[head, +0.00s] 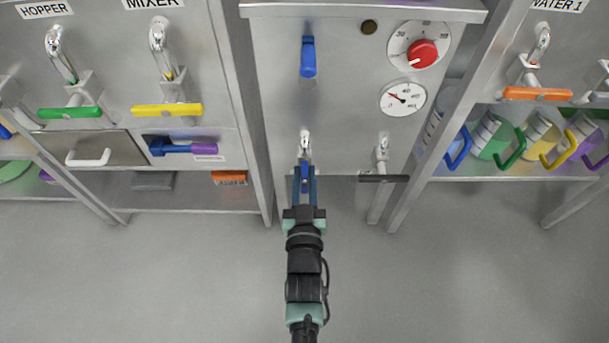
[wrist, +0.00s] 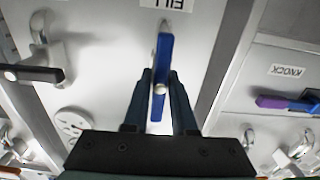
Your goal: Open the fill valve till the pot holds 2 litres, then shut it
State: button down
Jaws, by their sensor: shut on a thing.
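My gripper (head: 304,188) is shut on the blue handle of the fill valve (head: 304,179), low on the front of the middle steel cabinet. In the wrist view the same blue handle (wrist: 165,62) lies between my two fingers (wrist: 160,85), running roughly lengthwise in the picture. The upside-down FILL label (wrist: 167,3) is by its far end. The metal pipe of the valve (head: 305,142) rises behind the handle in the head view. The pot and its level cannot be made out in either view.
A black-handled tap (head: 384,178) is close on the right. Above are another blue lever (head: 308,57), a red dial (head: 423,53) and a round gauge (head: 403,98), its reading too small to tell. Left are the green (head: 69,112) and yellow (head: 167,110) handles. The floor in front is clear.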

jog(key=c, duration=0.7)
grip_release()
jog(key=shift+s+p, duration=2.8)
jog(key=shift+s, duration=3.7)
